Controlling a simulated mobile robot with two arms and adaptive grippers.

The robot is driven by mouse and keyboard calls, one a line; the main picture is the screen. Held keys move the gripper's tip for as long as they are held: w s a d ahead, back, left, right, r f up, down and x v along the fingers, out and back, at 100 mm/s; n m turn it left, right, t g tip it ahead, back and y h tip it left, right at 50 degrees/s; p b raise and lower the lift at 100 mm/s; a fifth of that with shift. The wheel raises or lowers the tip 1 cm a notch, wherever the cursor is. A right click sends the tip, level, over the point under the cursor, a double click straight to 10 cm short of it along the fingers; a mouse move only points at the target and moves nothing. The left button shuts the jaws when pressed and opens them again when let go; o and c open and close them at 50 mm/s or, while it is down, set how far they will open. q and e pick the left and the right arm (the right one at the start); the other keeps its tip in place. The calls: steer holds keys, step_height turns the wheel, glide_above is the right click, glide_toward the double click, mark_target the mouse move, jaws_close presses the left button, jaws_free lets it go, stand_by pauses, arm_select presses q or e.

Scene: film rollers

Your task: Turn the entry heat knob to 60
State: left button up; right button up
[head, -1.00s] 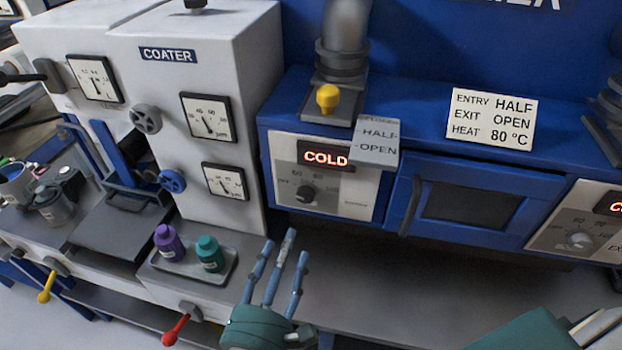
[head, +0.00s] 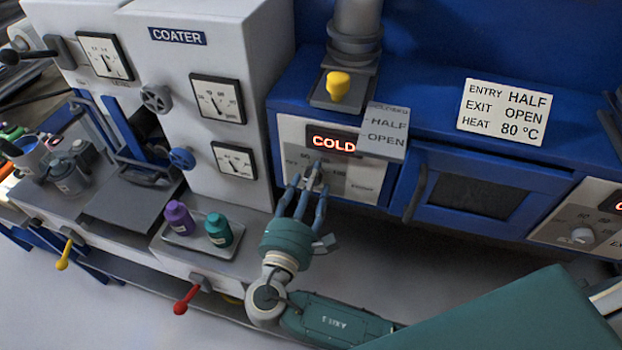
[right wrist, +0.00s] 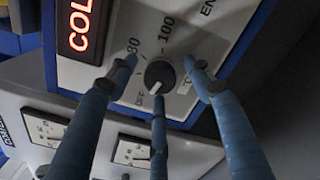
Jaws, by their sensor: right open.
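The entry heat knob (right wrist: 160,73) is a dark round knob on a pale panel (head: 360,180) under a red display (head: 333,142) reading COLD. In the right wrist view its white mark points down and slightly left, near the OFF label; marks 80 and 100 show above. In the head view my fingers hide most of the knob. My right gripper (head: 308,188) is open, its three blue fingers spread around the knob. Gaps show beside the two outer fingers; I cannot tell whether the lower middle finger touches it. My left gripper is not in view.
A sign (head: 503,112) reads entry half, exit open, heat 80 °C. A yellow knob (head: 338,85) stands above the panel, and a half/open plate (head: 386,131) overlaps its upper right.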

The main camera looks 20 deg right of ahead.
steer(key=c, duration=1.1)
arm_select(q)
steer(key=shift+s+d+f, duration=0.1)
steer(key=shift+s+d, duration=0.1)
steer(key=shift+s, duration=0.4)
arm_select(e)
steer(key=shift+c, duration=0.2)
